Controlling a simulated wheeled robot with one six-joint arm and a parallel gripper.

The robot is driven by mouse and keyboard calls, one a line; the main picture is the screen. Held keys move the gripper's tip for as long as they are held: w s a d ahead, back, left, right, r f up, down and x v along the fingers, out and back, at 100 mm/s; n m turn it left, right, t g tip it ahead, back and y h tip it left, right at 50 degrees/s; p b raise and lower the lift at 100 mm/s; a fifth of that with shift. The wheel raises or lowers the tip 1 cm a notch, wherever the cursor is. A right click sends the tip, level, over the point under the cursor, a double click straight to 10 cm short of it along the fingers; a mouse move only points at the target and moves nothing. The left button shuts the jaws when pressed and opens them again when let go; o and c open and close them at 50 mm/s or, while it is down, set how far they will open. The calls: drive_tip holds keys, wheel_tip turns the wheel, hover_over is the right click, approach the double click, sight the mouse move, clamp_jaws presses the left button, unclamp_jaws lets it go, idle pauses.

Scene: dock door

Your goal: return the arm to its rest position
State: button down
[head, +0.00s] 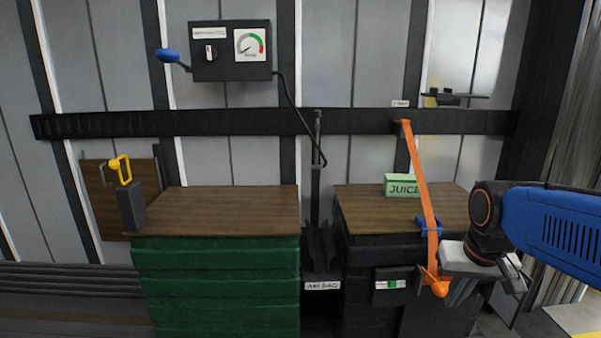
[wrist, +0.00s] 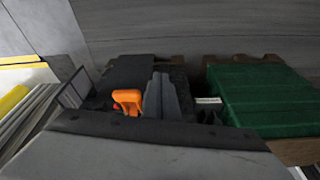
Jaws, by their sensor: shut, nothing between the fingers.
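My arm, blue with a dark wrist, reaches in from the right in the head view. My gripper (head: 458,293) points down in front of the right-hand dark stack and is shut and empty. In the wrist view its grey fingers (wrist: 163,97) are together. An orange strap (head: 420,180) runs from the wall rail down over the right stack. Its orange handle (head: 437,283) is just left of my gripper; the handle also shows beside the fingers in the wrist view (wrist: 127,100). I cannot tell whether they touch.
A green crate stack (head: 215,285) with a wooden top stands left. A green JUICE box (head: 402,185) sits on the right stack's top (head: 365,208). A control box (head: 231,52) with gauge hangs on the wall. A yellow hook (head: 121,170) stands at left. A narrow gap separates the stacks.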

drive_tip(key=s+a+f+n+t, duration=0.1)
drive_tip(key=s+a+f+n, duration=0.1)
drive_tip(key=s, duration=0.8)
drive_tip(key=shift+a+f+t, duration=0.3)
drive_tip(key=shift+a+f, duration=0.05)
drive_tip(key=shift+a, duration=0.25)
drive_tip(key=shift+s, duration=0.1)
idle(0.5)
